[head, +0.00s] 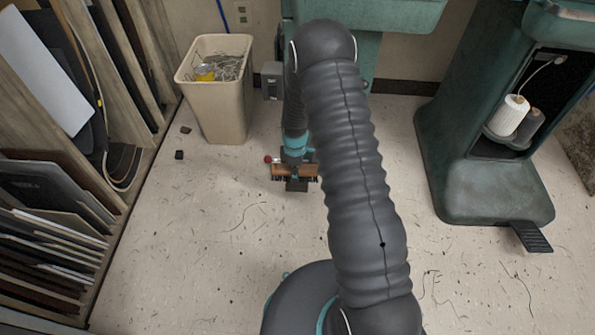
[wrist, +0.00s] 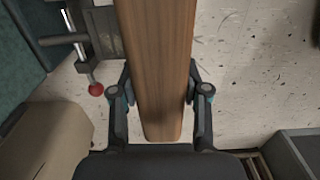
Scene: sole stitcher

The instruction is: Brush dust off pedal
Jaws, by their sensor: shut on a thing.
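My gripper (head: 297,158) is low in front of the teal machine at the back. It is shut on a wooden brush (head: 292,171), with a finger on each side of the handle in the wrist view (wrist: 155,60). Dark bristles point down from the brush in the head view. A small dark flat piece, which looks like a pedal (head: 297,186), shows just below the bristles; the brush hides most of it. I cannot tell whether the bristles touch it. Another dark ribbed pedal (head: 532,236) juts from the green machine at right.
A red knob (head: 267,159) on a metal rod is left of the brush. A beige bin (head: 222,110) with scraps stands behind left. The green machine (head: 470,185) stands at right. Racked boards (head: 60,210) line the left side. The floor between is mostly open, with thread bits.

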